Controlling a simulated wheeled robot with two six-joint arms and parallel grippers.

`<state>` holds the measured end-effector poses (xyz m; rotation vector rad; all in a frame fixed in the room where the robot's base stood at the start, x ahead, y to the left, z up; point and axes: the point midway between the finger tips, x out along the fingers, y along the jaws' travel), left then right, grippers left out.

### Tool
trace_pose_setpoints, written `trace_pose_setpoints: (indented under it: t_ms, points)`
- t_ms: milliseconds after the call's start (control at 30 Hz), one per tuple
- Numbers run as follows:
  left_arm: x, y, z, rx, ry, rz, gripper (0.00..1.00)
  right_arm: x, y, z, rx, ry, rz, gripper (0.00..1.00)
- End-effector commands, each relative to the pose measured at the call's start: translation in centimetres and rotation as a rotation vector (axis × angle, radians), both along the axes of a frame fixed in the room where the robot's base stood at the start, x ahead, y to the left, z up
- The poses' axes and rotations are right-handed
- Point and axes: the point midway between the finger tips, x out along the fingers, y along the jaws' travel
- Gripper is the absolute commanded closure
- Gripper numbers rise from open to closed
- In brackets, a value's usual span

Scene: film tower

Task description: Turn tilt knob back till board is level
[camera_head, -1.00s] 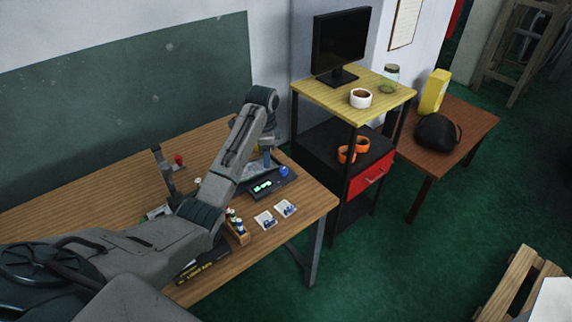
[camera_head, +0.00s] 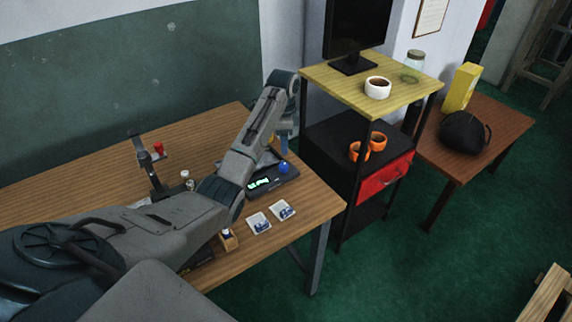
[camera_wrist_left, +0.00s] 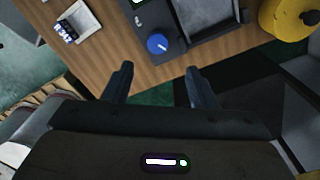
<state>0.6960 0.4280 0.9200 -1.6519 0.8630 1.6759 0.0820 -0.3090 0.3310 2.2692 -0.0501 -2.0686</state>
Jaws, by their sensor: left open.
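The blue tilt knob (camera_head: 284,168) sits on a dark box with a lit green display (camera_head: 259,183) near the right end of the workbench. In the left wrist view the knob (camera_wrist_left: 157,43) lies just beyond the fingertips, roughly centred between them and apart from them. A grey framed panel (camera_wrist_left: 208,22), perhaps the board, is beside the knob there; its tilt cannot be judged. My left gripper (camera_wrist_left: 158,70) is open and empty. In the head view it (camera_head: 283,146) hangs behind the knob, partly hidden by my arm. My right gripper is not in view.
A yellow round thing (camera_wrist_left: 282,18) is right of the panel. A red-topped stand (camera_head: 153,170) is at left. A shelf (camera_head: 320,82) with a monitor (camera_head: 352,30) stands right of the bench.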

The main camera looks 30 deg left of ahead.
Motion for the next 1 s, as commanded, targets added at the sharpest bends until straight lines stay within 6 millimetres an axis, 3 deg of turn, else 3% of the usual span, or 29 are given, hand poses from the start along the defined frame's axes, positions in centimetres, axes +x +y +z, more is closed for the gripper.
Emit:
trace_pose_setpoints:
  t_ms: [500,700,933,1000]
  points:
    - [-0.3,-0.2,-8.6,-0.002,0.004,0.000,0.48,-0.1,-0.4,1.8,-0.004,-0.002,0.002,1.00]
    - [-0.3,-0.2,-9.8,0.000,0.001,0.000,0.48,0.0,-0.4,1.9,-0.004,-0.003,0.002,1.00]
    - [-0.3,-0.2,-9.9,0.000,0.000,0.000,0.48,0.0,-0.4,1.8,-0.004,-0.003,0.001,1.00]
    - [-0.3,-0.2,-9.8,0.001,0.001,0.000,0.58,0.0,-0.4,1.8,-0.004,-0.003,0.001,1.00]
